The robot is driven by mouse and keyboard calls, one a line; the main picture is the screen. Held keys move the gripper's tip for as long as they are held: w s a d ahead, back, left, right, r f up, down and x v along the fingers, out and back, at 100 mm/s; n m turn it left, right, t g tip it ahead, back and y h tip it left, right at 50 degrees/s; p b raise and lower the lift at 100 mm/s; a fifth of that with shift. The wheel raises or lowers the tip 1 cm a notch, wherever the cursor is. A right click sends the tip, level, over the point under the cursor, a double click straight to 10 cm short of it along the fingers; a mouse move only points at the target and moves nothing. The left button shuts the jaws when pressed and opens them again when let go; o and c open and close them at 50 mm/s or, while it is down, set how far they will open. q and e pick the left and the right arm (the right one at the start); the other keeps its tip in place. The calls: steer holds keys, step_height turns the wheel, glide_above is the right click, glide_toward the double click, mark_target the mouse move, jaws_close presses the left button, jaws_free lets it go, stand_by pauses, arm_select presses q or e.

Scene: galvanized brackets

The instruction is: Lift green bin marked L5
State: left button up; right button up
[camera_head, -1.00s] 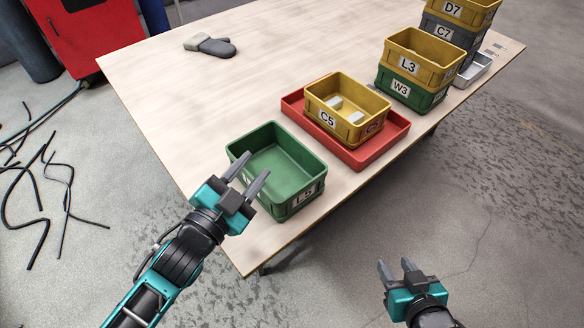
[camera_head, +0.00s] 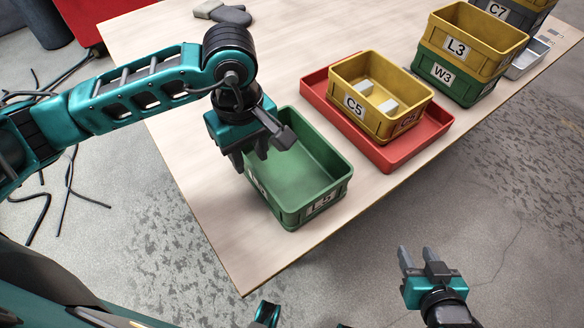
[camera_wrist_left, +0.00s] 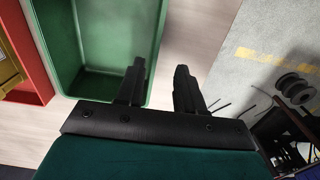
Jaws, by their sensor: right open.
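The green bin marked L5 (camera_head: 318,207) stands upright on the table, near its front corner. It is open on top and looks empty. My left gripper (camera_head: 262,147) is over the bin's left wall, with its fingers pointing down. In the left wrist view my left gripper (camera_wrist_left: 161,68) is open, one finger over the inside of the green bin (camera_wrist_left: 157,45) and the other outside, the wall's line between them. Whether they touch the wall cannot be told. My right gripper (camera_head: 418,257) is open and empty, off the table's front edge.
A red tray (camera_head: 393,158) holds a yellow bin marked C5 (camera_head: 372,118) with light blocks, close right of the green bin. Stacked bins L3 (camera_head: 455,47) and W3 (camera_head: 441,73) stand further right. Gloves (camera_head: 222,13) lie at the back. The table (camera_head: 185,95) is clear behind the bin.

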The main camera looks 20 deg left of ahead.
mark_target(255, 171)
arm_select(q)
steer(key=f, duration=0.9)
steer(key=shift+w+d, duration=0.2)
steer(key=shift+c, duration=0.3)
jaws_close()
steer(key=shift+r, duration=0.1)
